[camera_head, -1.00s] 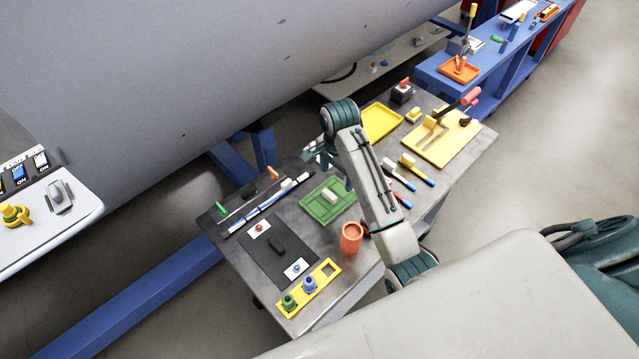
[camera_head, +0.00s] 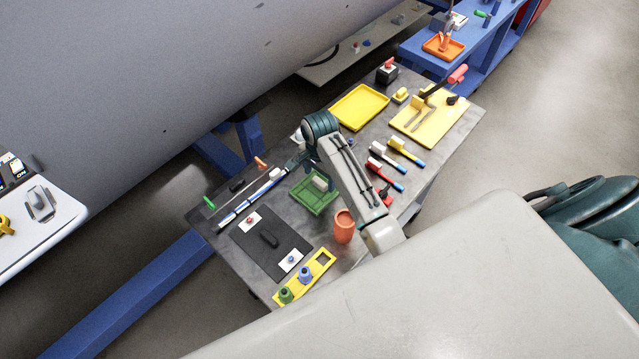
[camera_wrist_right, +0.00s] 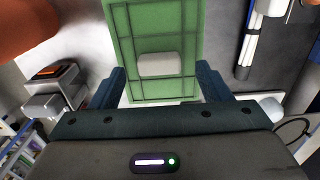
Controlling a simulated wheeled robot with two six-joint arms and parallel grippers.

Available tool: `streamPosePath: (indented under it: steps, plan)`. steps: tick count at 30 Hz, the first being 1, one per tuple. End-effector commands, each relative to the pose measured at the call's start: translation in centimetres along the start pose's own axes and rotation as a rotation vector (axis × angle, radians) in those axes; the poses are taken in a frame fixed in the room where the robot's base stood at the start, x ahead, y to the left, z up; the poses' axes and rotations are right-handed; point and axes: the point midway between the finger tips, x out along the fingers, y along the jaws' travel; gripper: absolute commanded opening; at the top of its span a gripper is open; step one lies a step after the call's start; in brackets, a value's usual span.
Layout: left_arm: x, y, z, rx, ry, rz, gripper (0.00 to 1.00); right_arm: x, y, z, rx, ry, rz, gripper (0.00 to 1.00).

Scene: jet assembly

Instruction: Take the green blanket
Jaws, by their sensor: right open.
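The green blanket (camera_head: 308,198) looks like a flat green rectangle with grid lines on the grey worktable, left of the orange cup. A pale block (camera_head: 320,183) lies on it. In the right wrist view the green blanket (camera_wrist_right: 150,22) reaches between the fingers of my right gripper (camera_wrist_right: 164,82), with the pale block (camera_wrist_right: 160,65) in the middle. The right gripper is open, one finger at each side of the blanket; contact cannot be told. In the head view the gripper (camera_head: 296,160) is small and partly hidden at the blanket's far side. My left gripper is out of view.
An orange cup (camera_head: 344,226) stands near the blanket. A black mat (camera_head: 270,243), a yellow holder (camera_head: 318,268), several brushes (camera_head: 388,165), a yellow tray (camera_head: 360,106) and a yellow board (camera_head: 430,117) crowd the table. The aircraft body (camera_head: 180,70) overhangs the far side.

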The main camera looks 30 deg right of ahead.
Motion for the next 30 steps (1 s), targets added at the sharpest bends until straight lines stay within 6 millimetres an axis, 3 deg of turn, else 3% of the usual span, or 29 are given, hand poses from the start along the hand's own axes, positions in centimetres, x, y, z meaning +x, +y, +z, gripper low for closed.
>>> streamPosePath:
  steps: [6,13,20,30]
  plan:
    - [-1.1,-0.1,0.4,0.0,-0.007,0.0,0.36,2.1,0.0,0.1,0.0,-0.001,0.001,0.71]
    - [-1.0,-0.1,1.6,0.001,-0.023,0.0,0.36,2.3,0.0,0.1,-0.001,0.0,-0.001,0.71]
    - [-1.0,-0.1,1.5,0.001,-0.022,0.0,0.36,2.3,0.0,0.0,-0.001,0.0,-0.001,0.27]
    - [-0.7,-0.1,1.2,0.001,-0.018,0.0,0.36,1.8,-0.1,0.0,-0.001,0.0,-0.002,0.27]
